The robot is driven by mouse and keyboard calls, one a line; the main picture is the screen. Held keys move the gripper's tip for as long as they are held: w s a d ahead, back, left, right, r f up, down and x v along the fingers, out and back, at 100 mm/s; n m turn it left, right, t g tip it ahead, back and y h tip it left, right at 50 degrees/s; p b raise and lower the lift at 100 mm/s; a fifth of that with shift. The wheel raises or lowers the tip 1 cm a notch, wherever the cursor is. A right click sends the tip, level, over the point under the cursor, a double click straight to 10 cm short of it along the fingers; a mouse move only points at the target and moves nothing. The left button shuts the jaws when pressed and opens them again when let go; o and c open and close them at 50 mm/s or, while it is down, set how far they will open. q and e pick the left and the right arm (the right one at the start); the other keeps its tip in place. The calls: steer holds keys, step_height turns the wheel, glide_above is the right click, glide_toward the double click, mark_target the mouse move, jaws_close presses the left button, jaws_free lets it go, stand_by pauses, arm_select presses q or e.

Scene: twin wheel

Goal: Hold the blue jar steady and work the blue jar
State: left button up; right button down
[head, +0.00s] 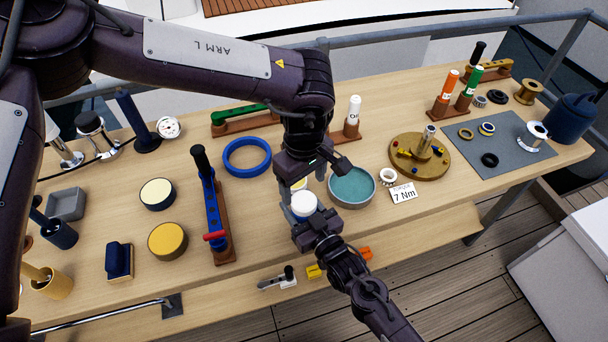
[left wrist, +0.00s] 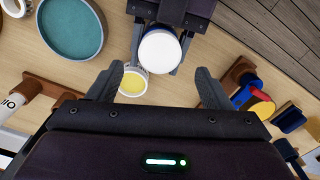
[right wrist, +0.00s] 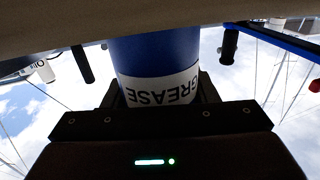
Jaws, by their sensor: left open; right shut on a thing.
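The blue jar (right wrist: 155,55) fills the middle of the right wrist view, with a white band reading GREASE. Its round white top (left wrist: 160,50) shows in the left wrist view and in the head view (head: 303,203). My right gripper (head: 304,214) is shut on the jar at the front of the bench. My left gripper (left wrist: 158,86) is open and empty above, its fingers pointing down towards the jar, apart from it. In the head view my left gripper (head: 302,180) partly hides the area behind the jar.
A yellow-filled white round piece (left wrist: 132,84) lies close beside the jar. A teal-lined round tray (head: 352,186) stands to the right, with a 7 Nm card (head: 403,194) beyond. A blue lever tool (head: 213,205) on a brown base stands left. A blue ring (head: 247,157) lies behind.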

mark_target(304, 199)
arm_select(q)
step_height(304, 199, down, 6)
steer(key=shift+r, duration=0.1)
stand_by(0.4)
steer(key=c, duration=1)
steer(key=n, duration=0.7)
steer(key=o, duration=1.1)
